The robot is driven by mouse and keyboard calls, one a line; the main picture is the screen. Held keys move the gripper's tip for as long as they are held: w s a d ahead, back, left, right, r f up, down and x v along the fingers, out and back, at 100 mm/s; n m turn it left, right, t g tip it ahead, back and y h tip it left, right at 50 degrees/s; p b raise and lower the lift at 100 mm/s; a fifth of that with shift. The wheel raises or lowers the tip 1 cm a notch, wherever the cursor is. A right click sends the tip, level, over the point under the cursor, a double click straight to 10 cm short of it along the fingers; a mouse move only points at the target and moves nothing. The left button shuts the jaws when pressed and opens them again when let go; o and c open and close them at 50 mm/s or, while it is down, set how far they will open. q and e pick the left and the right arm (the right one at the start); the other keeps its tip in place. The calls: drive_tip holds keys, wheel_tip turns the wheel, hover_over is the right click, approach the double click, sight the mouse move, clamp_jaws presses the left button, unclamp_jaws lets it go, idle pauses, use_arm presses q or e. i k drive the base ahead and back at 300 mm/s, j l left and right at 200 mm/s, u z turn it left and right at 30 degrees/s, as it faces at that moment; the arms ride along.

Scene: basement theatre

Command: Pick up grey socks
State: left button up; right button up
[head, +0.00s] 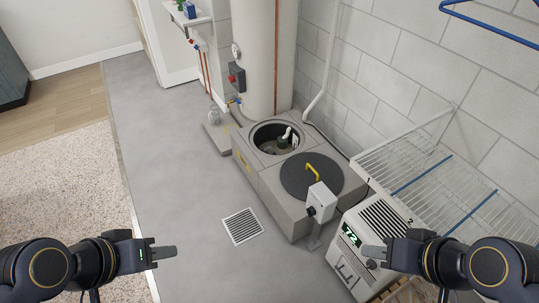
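I cannot make out any grey socks in the head view. A small pale grey item (214,116) stands on the low slab at the foot of the tall white tank, but it is too small to identify. My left gripper (168,252) is at the lower left, above the grey floor, with nothing visible in it. My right gripper (370,252) is at the lower right, in front of the white dehumidifier (354,243), also with nothing visible in it. The fingers overlap from this angle, so I cannot tell how far apart they are.
A grey sump box (264,187) has one open pit and a dark lid (311,176) with a yellow handle. A wire rack (432,183) stands along the block wall. A floor drain (242,226) lies in clear grey floor (165,150). A speckled carpet (60,190) is left.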

sight(268, 150)
drive_tip(key=i+j+z, duration=0.1)
drive_tip(key=i+j, duration=0.7)
drive_tip(key=i, duration=0.35)
drive_tip(key=i+j+z, duration=0.1)
drive_tip(key=i+j, duration=0.8)
drive_tip(key=i, duration=0.2)
drive_tip(key=i+j+z, duration=0.1)
drive_tip(key=i+j, duration=0.9)
drive_tip(key=i, duration=0.1)
